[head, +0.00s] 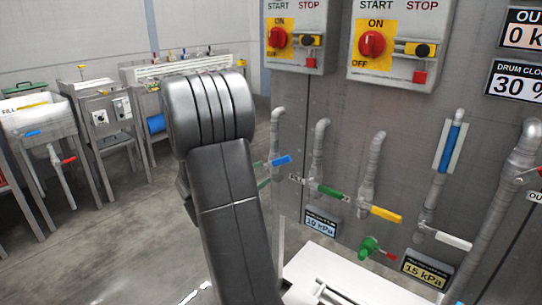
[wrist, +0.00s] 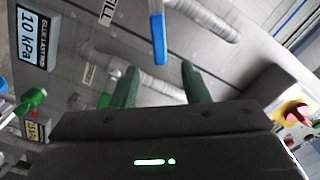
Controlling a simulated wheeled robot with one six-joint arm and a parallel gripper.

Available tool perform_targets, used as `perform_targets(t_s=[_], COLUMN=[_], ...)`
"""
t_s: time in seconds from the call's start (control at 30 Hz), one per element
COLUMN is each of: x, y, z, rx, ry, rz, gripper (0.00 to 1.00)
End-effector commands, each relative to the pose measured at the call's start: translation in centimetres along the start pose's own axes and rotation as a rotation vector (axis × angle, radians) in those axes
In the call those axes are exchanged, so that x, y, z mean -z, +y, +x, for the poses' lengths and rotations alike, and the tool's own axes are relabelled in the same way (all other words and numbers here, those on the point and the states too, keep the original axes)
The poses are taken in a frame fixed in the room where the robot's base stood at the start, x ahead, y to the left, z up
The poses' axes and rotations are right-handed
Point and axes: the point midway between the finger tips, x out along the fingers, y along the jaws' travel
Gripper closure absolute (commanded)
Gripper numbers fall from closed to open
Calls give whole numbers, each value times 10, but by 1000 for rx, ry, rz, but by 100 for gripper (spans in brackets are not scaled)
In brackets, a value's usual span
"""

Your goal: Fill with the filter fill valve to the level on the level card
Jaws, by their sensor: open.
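A blue valve handle (head: 281,160) sits on the leftmost wall pipe in the head view. It also shows in the wrist view (wrist: 158,38), just beyond the gap between my fingertips. My gripper (wrist: 158,78) is open and empty, its two green fingers apart; I cannot tell whether either touches the handle. A plate reading FILL (wrist: 108,12) is on the panel near this pipe. In the head view my arm hides most of the gripper. A blue-filled sight tube (head: 449,147) stands on a pale backing at the right. I cannot make out a level card.
Close by are a green handle (head: 330,192), a yellow handle (head: 386,214) and a white handle (head: 453,241). Red switches (head: 372,43) are above. A green fitting (head: 369,247) and a white surface (head: 350,283) are below. Steel sinks (head: 45,120) stand far left.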

Motion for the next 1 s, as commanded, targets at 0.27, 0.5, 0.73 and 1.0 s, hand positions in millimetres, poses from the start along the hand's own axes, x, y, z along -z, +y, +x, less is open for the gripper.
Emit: perform_targets(t_s=[0.27,0.5,0.73,1.0], x=[1,0,0,1], y=[2,2,1,0], z=[45,96,127,136], rx=[-2,-1,1,1], ry=[5,2,0,0], rz=[2,-1,-1,-2], gripper=[58,58,58,58])
